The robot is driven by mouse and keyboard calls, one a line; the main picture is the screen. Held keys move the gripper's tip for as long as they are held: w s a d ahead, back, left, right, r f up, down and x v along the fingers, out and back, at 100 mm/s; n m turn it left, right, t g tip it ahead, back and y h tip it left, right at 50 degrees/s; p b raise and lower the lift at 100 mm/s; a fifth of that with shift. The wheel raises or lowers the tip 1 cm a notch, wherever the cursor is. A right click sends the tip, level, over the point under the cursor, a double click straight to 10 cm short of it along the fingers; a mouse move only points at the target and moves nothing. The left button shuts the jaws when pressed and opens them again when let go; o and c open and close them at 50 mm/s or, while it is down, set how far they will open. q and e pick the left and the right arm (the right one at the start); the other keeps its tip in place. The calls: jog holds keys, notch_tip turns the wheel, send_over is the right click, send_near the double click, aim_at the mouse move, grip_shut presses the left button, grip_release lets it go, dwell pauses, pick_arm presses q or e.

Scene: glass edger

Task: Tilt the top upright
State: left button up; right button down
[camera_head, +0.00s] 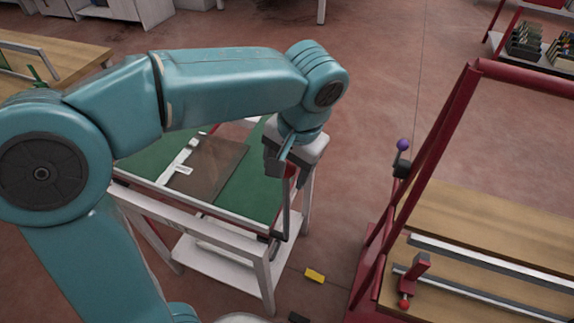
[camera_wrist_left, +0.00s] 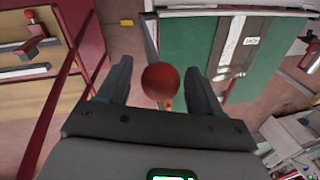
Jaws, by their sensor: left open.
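The table top (camera_head: 253,193) is green with a pale frame and lies about flat on a white stand. A brown glass sheet (camera_head: 205,165) and a small white label lie on it. A grey lever (camera_head: 285,212) rises at its right front corner and ends in a red ball knob (camera_wrist_left: 168,86). My left gripper (camera_head: 284,160) is at the lever's upper end. In the left wrist view the gripper (camera_wrist_left: 160,85) is open, and the red knob shows between its two fingers; I cannot tell if they touch it. My right gripper is out of view.
A red-framed rack (camera_head: 425,150) with a wooden bed, metal rails and a purple-knobbed lever (camera_head: 403,145) stands to the right. A yellow block (camera_head: 314,275) lies on the floor between. A wooden bench (camera_head: 60,50) is at the left. Open floor lies behind.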

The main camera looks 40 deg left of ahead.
pick_arm(q)
jog(key=shift+w, duration=0.1)
jog(key=c, duration=0.5)
grip_shut()
jog(key=shift+f, duration=0.1)
